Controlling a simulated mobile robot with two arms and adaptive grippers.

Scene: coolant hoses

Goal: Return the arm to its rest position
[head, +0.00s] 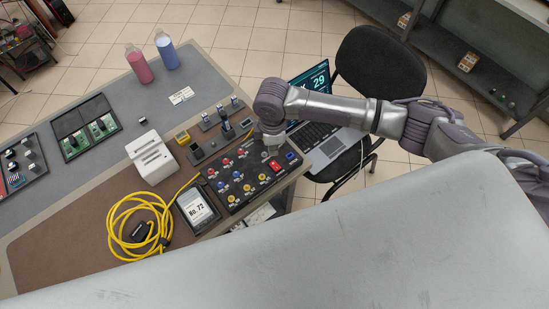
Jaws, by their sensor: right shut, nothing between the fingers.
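My right arm comes in from the right and reaches over the right end of the bench (60,225). My right gripper (272,148) points down at the far right corner of a black panel (222,196) with red, blue and yellow fittings. The gripper is small in the picture and partly hidden by its own wrist. It is shut and holds nothing. I cannot tell whether its tips touch the panel. A red switch (275,166) and a blue socket (291,155) lie close to it. My left gripper is not in view.
A laptop (327,150) and a black chair (380,65) stand just beyond and under my right arm. On the bench are a coiled yellow cable (113,222), a handheld meter (197,208), a white block (152,158) and two bottles (139,65). A dark shelf (460,55) stands at the upper right.

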